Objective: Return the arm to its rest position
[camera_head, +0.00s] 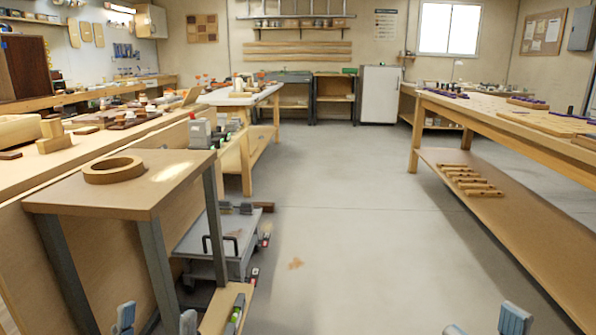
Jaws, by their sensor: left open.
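My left gripper (156,321) shows at the bottom edge, left of the middle. Its two blue-grey fingertips are apart with nothing between them. It is in front of the small wooden table (150,205), low in the picture. My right gripper (485,322) shows at the bottom edge on the right. Its two fingertips are apart, one mostly cut off by the frame, and no object shows between them. The rest of both arms is out of the picture.
A wooden ring (113,170) lies on the small table. A grey cart (225,245) stands beside it. A long workbench (500,110) with a lower shelf runs along the right. The concrete floor (340,200) between is clear up to the white cabinet (380,94).

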